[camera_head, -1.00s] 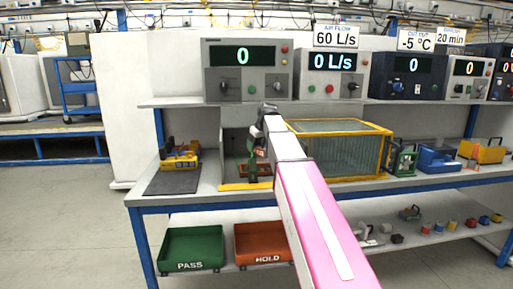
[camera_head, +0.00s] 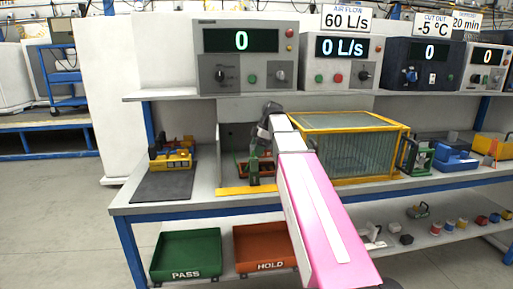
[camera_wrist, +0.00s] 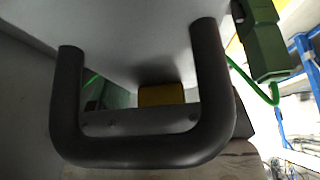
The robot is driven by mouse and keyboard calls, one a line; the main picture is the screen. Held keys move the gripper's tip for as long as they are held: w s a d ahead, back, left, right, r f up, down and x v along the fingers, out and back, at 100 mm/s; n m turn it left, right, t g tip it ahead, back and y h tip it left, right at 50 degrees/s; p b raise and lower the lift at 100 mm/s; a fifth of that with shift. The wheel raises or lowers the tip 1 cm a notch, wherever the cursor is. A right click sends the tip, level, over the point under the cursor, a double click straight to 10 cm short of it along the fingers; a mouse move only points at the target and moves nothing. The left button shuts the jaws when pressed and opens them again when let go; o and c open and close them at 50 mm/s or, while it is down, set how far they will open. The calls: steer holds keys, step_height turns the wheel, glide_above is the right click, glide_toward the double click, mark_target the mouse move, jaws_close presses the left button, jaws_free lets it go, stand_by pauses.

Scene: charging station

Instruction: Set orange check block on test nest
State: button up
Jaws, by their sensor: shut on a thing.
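My gripper (camera_head: 257,145) is at the front of an open grey bay in the middle of the bench, below the shelf. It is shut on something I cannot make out. A green upright piece (camera_head: 254,168) shows just below it. An orange-brown piece (camera_head: 268,168) lies low in the bay, partly hidden; I cannot tell whether it is the check block or part of the test nest. The wrist view shows a dark U-shaped bar (camera_wrist: 150,150) up close, a small yellow-orange patch (camera_wrist: 160,95) behind it, and a green unit (camera_wrist: 263,45) with a cable.
A yellow-framed clear box (camera_head: 350,150) stands right of my arm. A dark mat (camera_head: 163,187) with a yellow device (camera_head: 171,158) is at left. Instruments line the shelf (camera_head: 165,94) above. Green PASS (camera_head: 187,272) and red HOLD (camera_head: 264,266) trays sit below.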

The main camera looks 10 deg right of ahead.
steer(key=shift+f, duration=0.1)
stand_by(0.3)
steer(key=shift+f, duration=3.2)
